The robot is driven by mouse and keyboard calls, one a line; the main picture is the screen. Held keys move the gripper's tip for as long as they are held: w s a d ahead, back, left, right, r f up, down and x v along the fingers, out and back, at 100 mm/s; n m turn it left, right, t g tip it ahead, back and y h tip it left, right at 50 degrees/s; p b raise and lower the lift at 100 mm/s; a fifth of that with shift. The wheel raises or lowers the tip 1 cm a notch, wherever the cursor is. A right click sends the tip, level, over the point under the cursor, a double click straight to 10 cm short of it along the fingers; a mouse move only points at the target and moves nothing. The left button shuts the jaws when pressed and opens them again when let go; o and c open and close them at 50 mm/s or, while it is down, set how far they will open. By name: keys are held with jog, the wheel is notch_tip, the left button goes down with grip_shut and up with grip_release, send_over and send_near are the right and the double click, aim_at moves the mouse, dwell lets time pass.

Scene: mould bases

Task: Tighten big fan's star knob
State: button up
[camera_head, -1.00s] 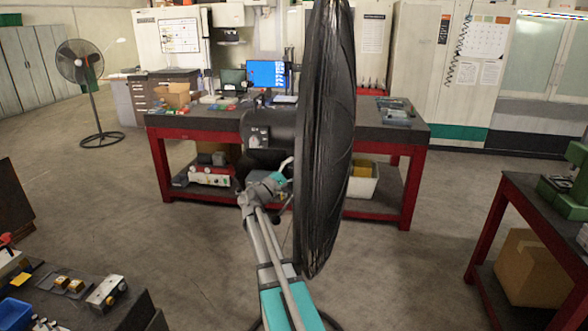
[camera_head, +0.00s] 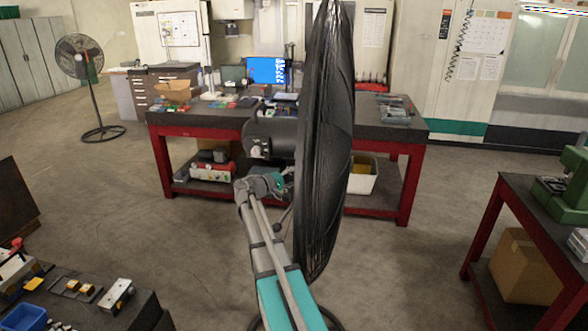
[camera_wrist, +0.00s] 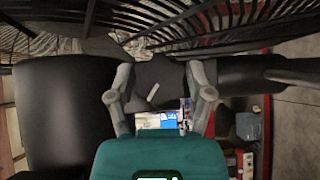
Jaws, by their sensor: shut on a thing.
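The big fan (camera_head: 325,150) stands close in front of me, its dark round cage seen almost edge-on and its black motor housing (camera_head: 270,138) pointing left. My gripper (camera_head: 280,182) is at the fan's neck, below the motor housing and left of the cage. In the wrist view, my gripper (camera_wrist: 160,85) has its two grey fingers on either side of a dark knob-like piece (camera_wrist: 156,76) with a small pale mark, and is shut on it. This appears to be the star knob. Its lobes cannot be made out, and the fan's neck is mostly hidden behind my arm.
A red-framed workbench (camera_head: 200,128) with a lit monitor (camera_head: 266,71) stands behind the fan. Another pedestal fan (camera_head: 80,56) is at the far left. A table with a green machine (camera_head: 565,190) is at the right, and a low cluttered bench (camera_head: 80,310) at the lower left.

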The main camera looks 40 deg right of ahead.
jog(key=m+y+p, duration=0.1)
jog(key=p, duration=0.1)
jog(key=m+t+y+p, duration=0.1)
jog(key=y+p, duration=0.1)
jog(key=shift+r+m+p, duration=0.3)
jog(key=shift+m+p, duration=0.05)
jog(key=shift+m, duration=0.05)
jog(key=shift+f+m+t+y+p, duration=0.25)
jog(key=shift+m+t+y+p, duration=0.45)
jog(key=shift+y+p, duration=0.55)
jog(key=shift+f, duration=0.1)
jog(key=o, duration=1.1)
jog(key=shift+o, duration=0.2)
jog(key=shift+f+b, duration=0.1)
jog(key=shift+b, duration=0.2)
